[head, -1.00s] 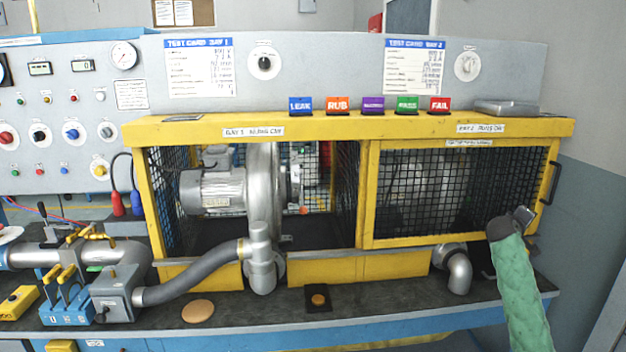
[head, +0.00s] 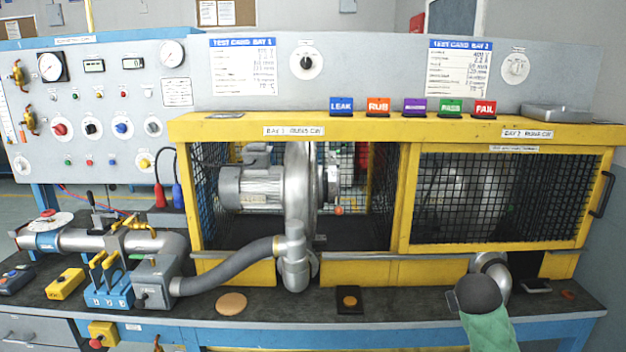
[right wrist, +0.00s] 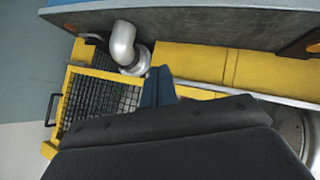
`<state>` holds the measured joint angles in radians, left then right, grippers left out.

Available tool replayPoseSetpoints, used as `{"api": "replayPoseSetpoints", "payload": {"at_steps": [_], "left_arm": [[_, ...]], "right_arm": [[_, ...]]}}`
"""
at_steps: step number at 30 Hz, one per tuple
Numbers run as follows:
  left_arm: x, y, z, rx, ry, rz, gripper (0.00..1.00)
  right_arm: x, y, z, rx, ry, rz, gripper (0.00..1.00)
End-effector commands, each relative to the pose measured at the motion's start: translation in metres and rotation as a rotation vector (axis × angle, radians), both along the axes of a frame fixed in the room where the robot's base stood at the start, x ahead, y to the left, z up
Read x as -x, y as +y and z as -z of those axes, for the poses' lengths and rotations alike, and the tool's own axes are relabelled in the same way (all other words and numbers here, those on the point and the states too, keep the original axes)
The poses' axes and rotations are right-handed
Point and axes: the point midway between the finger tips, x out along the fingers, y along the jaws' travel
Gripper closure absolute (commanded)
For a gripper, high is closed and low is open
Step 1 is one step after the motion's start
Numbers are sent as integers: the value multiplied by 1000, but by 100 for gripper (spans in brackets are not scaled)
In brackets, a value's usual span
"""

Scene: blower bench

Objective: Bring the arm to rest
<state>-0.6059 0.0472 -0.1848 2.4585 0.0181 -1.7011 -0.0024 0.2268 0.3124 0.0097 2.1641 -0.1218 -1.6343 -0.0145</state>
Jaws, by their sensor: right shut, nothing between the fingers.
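My right arm, in a green sleeve with a dark rounded end, comes in at the lower right of the head view, in front of the bench edge below bay 2. Its fingers are hidden there. In the right wrist view the blue fingers of my right gripper (right wrist: 158,76) are together and empty, near a silver elbow pipe (right wrist: 123,45). They look apart from the pipe, though the depth is hard to judge. The elbow pipe also shows in the head view (head: 494,266), partly behind my arm. My left gripper is in neither view.
The yellow guard cage (head: 408,190) spans the bench, with a blower (head: 298,192) in bay 1 and a closed mesh door on bay 2. Bare worktop (head: 408,299) lies between.

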Motion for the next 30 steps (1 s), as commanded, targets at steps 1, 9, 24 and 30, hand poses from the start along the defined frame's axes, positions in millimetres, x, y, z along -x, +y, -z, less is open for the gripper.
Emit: {"api": "replayPoseSetpoints", "payload": {"at_steps": [1, 9, 24, 30], "left_arm": [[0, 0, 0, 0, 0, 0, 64], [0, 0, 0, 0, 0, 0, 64], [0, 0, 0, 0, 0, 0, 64], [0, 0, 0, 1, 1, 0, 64]], "right_arm": [[18, 24, 18, -32, 29, -32, 100], [113, 121, 90, -168, 165, -176, 100], [284, 225, 188, -365, 402, -281, 100], [351, 245, 230, -424, 529, -266, 100]]}}
